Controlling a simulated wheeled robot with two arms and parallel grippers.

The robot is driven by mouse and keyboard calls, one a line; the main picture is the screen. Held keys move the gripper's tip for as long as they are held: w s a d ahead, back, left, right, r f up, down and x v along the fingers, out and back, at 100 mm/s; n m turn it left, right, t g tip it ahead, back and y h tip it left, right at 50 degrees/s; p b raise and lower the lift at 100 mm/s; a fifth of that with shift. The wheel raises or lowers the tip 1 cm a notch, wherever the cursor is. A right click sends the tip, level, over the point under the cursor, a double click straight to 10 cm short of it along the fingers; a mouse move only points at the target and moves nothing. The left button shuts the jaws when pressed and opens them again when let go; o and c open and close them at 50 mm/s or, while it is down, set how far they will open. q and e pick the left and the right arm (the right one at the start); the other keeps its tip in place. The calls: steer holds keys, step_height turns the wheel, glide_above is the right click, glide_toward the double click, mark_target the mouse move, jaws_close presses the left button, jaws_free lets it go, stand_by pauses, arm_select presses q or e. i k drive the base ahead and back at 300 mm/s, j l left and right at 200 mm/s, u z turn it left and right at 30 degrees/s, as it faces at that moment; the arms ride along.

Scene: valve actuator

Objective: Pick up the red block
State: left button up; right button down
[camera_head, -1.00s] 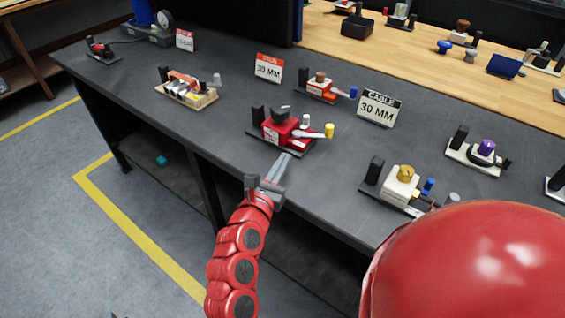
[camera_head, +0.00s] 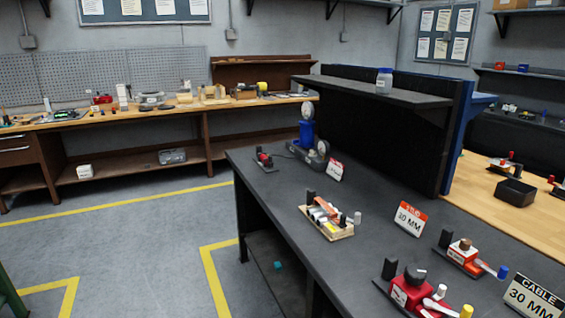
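A red block-shaped body (camera_head: 410,289) with a dark grey knob on top sits on a dark base on the black table (camera_head: 283,206), at the bottom right. A black post stands at its left, and light levers and a yellow cap are at its right. The frame's lower edge cuts off part of this unit. A smaller red and white unit (camera_head: 463,252) with a brown knob stands behind it to the right. Neither of my grippers shows in this view.
A wooden-based assembly (camera_head: 325,222) and a small red unit (camera_head: 264,158) stand farther along the table. A raised shelf (camera_head: 375,95) runs behind. Open floor with yellow lines (camera_head: 212,285) lies left.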

mark_target(410, 301)
steer(key=k+j+z, duration=0.15)
steer(key=z, duration=0.2)
steer(key=k+j+z, duration=0.15)
steer(key=z, duration=0.25)
steer(key=k+z, duration=0.35)
steer(key=i+z, duration=0.15)
steer(key=i, duration=0.3)
steer(key=k, duration=0.4)
steer(key=i+j+z, duration=0.15)
steer(key=j, duration=0.25)
steer(key=i+j+z, duration=0.2)
steer(key=j, duration=0.25)
steer(key=i+j+z, duration=0.15)
steer(key=j, duration=0.3)
steer(key=j+z, duration=0.2)
steer(key=j, duration=0.25)
